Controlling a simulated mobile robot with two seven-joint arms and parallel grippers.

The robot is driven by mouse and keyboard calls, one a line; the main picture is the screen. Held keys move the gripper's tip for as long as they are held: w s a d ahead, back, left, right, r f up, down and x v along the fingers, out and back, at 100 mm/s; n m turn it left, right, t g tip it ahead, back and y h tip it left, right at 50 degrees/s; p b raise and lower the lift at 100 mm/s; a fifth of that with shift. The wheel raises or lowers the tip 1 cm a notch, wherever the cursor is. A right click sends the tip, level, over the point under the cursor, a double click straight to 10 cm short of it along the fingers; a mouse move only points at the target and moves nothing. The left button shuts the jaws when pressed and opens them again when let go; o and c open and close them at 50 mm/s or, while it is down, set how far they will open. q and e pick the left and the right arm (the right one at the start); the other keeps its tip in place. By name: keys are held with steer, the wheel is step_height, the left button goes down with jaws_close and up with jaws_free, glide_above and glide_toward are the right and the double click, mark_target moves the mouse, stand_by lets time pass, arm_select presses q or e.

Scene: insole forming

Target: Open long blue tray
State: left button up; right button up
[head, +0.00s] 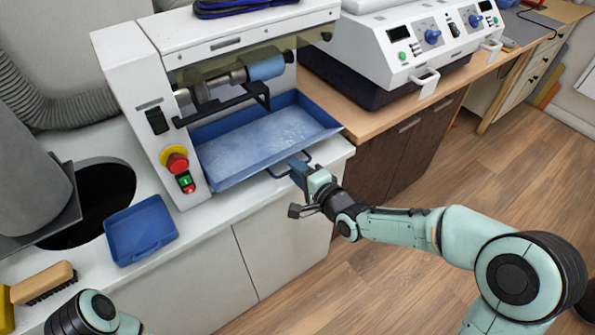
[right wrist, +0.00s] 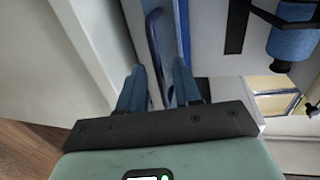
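The long blue tray (head: 262,150) lies on the white counter under the grinding machine, with its front wall towards the counter's front edge. Its dark wire handle (head: 277,174) sticks out from the front wall. My right gripper (head: 294,163) is at this handle, at the tray's front. In the right wrist view my right gripper (right wrist: 160,92) has its two blue fingers apart. The handle (right wrist: 154,42) runs into the gap between them; whether a finger touches it I cannot tell. Only part of my left arm shows at the bottom left; its gripper is out of view.
The grinding machine (head: 150,95) stands over the tray, with a red stop button (head: 176,161) on its front. A small blue tray (head: 141,230) and a brush (head: 44,282) lie at the left. A white machine (head: 400,35) stands on the wooden bench. The floor in front is free.

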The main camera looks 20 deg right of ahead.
steer(key=shift+c, duration=0.4)
jaws_close()
stand_by(1.1)
